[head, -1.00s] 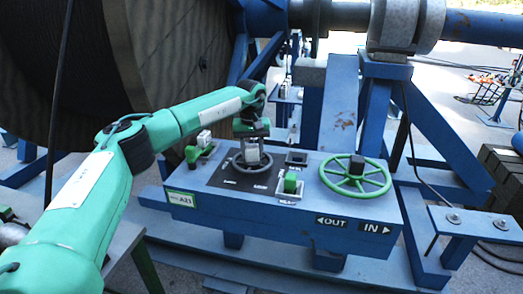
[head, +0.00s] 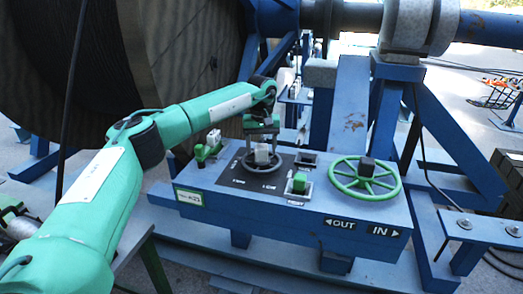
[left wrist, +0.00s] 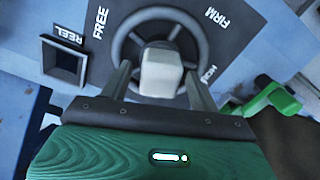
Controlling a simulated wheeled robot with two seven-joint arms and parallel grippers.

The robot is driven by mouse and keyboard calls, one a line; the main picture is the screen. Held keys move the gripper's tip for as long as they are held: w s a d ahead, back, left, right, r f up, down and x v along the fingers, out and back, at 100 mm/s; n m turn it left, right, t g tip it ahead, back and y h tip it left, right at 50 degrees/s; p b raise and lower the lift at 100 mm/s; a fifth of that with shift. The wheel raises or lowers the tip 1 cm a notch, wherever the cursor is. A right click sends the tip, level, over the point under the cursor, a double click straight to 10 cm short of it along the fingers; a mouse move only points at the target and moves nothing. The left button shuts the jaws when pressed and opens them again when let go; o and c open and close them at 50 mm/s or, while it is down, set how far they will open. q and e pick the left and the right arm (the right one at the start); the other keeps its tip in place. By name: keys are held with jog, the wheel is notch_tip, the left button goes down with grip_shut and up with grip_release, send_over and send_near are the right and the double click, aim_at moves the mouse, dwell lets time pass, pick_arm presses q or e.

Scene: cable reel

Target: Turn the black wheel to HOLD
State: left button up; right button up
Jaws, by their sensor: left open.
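The black wheel (head: 264,174) lies flat on a dark plate on top of the blue control box (head: 240,207). A light grey block-shaped knob (head: 262,155) stands on it. In the left wrist view the wheel rim (left wrist: 160,13) surrounds the knob (left wrist: 161,72). The labels FREE (left wrist: 101,23) and FIRM (left wrist: 216,18) are readable; the HOLD label (left wrist: 209,75) is partly covered by a finger. My left gripper (head: 262,142) is open over the wheel, its fingers on either side of the knob, with gaps showing in the left wrist view (left wrist: 160,78). My right gripper is not seen.
A green handwheel (head: 365,178) with a dark knob stands on the box's right, above the OUT and IN labels. A green-topped switch (head: 300,183) is close to the black wheel, and a green lever (head: 205,150) is left of it. The large cable reel (head: 190,50) rises behind.

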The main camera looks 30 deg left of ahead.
pick_arm(q)
notch_tip(320, 180, up, 13)
jog(key=b, duration=0.2)
jog(key=shift+f, duration=0.15)
dwell(0.4)
